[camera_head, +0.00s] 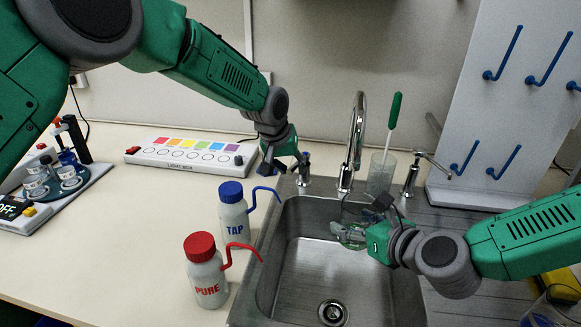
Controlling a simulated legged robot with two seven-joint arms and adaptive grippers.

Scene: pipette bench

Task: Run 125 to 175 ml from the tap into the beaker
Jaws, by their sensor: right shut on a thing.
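The chrome tap (357,130) stands behind the sink, its spout curving over the basin. A small tap lever with a blue mark (304,170) stands to its left. My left gripper (284,166) is close beside this lever, fingers spread; whether it touches the lever is unclear. My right gripper (362,222) is shut on the clear glass beaker (346,236), held over the basin below the spout. The gripper partly hides the beaker. I cannot make out a water stream or the level in the beaker.
The steel sink (262,290) has a drain (332,312). TAP (234,222) and PURE (205,275) bottles stand left of it. A glass with a green-handled brush (394,112) stands behind. A light box (190,155), a pegboard (500,110) and a small chrome fitting (412,175) are nearby.

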